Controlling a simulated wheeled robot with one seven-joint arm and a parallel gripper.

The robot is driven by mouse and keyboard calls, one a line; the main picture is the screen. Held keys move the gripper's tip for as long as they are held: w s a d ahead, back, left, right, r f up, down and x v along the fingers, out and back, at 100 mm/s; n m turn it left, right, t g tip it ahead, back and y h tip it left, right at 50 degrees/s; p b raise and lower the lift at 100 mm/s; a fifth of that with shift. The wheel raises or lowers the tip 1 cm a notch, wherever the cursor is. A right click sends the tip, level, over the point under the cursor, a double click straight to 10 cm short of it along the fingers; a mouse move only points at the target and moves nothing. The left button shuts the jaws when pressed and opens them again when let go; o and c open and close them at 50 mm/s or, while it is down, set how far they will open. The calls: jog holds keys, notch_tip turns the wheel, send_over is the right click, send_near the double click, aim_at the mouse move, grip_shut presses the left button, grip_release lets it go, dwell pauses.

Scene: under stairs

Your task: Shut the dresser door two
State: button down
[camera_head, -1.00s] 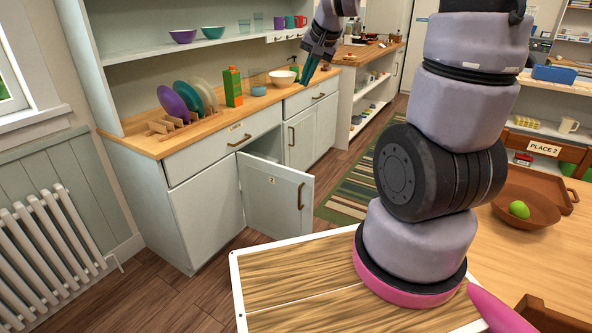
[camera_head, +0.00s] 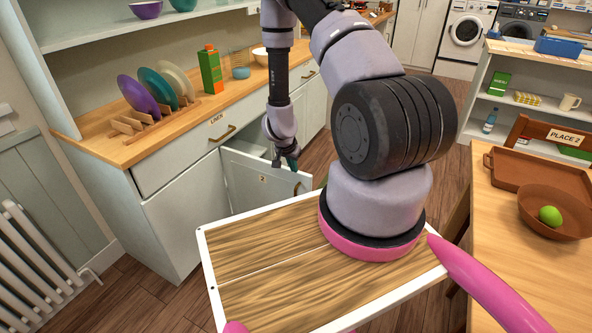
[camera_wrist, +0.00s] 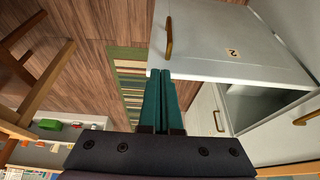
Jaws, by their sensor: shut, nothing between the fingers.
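The dresser door two (camera_head: 245,185) is a pale panel marked "2" and stands swung out from the dresser (camera_head: 190,225). A dark opening shows behind it. Its brass handle (camera_head: 298,188) is near the free edge. The door also fills the upper right of the wrist view (camera_wrist: 205,52), with its handle (camera_wrist: 169,37) and label showing. My gripper (camera_head: 290,164) hangs pointing down by the door's top edge, near the handle end. In the wrist view its teal fingers (camera_wrist: 160,74) are together and empty, with tips at the door's edge; I cannot tell whether they touch.
A radiator (camera_head: 45,260) is at left. A table (camera_head: 500,260) with a brown bowl (camera_head: 555,212) is at right. A striped rug (camera_wrist: 130,75) lies on the floor.

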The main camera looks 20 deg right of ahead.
aim_at(303, 175)
jog(key=x, duration=0.3)
jog(key=d+x, duration=0.1)
jog(key=x, duration=0.3)
jog(key=w+x, duration=0.1)
jog(key=x, duration=0.3)
jog(key=shift+d+r, duration=0.3)
jog(key=shift+w+d, duration=0.55)
jog(key=shift+d, duration=0.15)
